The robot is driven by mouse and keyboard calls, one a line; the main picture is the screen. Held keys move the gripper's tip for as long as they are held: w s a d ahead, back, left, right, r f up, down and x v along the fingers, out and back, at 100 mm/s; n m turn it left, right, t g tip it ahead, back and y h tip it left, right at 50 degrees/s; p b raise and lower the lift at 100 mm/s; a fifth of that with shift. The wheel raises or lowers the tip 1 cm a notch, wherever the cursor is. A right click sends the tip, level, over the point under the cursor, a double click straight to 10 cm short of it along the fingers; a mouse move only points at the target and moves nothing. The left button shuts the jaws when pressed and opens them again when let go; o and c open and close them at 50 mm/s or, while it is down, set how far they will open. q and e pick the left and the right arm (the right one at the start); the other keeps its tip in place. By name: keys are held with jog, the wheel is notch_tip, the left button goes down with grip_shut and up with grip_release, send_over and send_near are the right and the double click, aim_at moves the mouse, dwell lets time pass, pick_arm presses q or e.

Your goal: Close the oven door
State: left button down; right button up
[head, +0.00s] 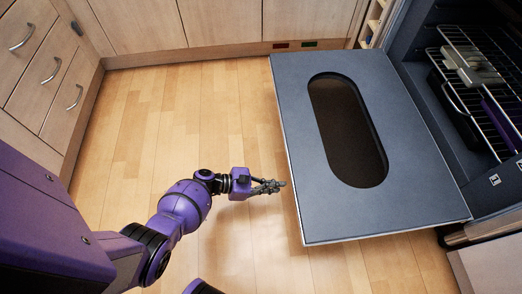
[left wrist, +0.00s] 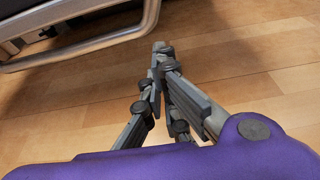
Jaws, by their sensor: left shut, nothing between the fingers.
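The oven door (head: 410,150) is folded down open, a grey panel with a dark oval window (head: 347,130). The oven's dark inside (head: 470,80) with its wire racks shows at the right. My left gripper (head: 283,184) is shut and empty, just left of the door's outer edge and over the floor. In the left wrist view its fingertips (left wrist: 160,50) are together, with wood floor behind them. A metal bar (left wrist: 80,48) runs across the upper left of that view, apart from the fingers. My right gripper is not in view.
Wooden drawers with curved handles (head: 22,38) stand at the left, and wooden cabinets (head: 220,22) line the back. The wood floor (head: 180,110) between them and the door is clear. A light-coloured surface (head: 490,265) is at the lower right.

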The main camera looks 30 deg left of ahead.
pick_arm(q)
jog(key=shift+w+d+r+p, duration=0.1)
jog(key=shift+d+r+p, duration=0.05)
jog(key=shift+r, duration=0.45)
jog(key=shift+w+d+r+p, duration=0.15)
jog(key=shift+d+r, duration=0.05)
jog(key=shift+r, duration=0.4)
jog(key=shift+w+d+r+p, duration=0.1)
jog(key=shift+d+r+p, duration=0.05)
jog(key=shift+r, duration=0.45)
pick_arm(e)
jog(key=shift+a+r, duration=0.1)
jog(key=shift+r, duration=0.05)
